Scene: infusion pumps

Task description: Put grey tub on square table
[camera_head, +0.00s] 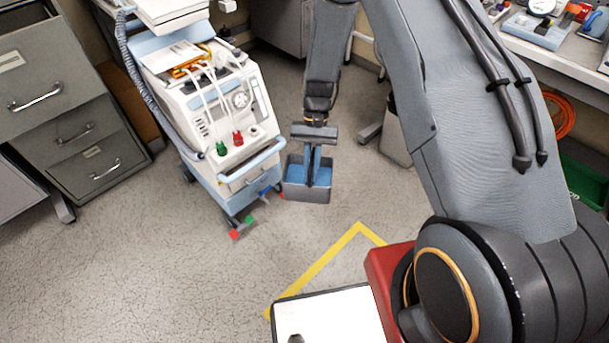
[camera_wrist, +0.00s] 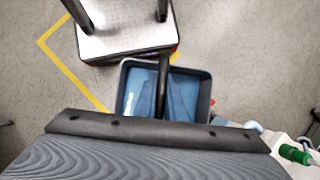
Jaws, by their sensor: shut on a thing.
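The grey tub (camera_head: 306,193) is an open box with a blue inside, close to the right of the pump cart in the head view. My gripper (camera_head: 317,165) comes down from above into the tub and is shut on it. In the wrist view the tub (camera_wrist: 207,98) lies below my gripper (camera_wrist: 162,90), with a dark bar across its middle. The exact part gripped is hidden. The tub looks level and seems to hang above the floor. I cannot make out the square table for certain in either view.
The pump cart (camera_head: 215,105) stands beside the tub, its blue handle close by. Grey drawers (camera_head: 85,150) stand at left, a cluttered workbench (camera_head: 560,50) at upper right. Yellow tape (camera_head: 315,267) marks the floor. A white, dark-edged panel (camera_head: 335,315) may be part of my base.

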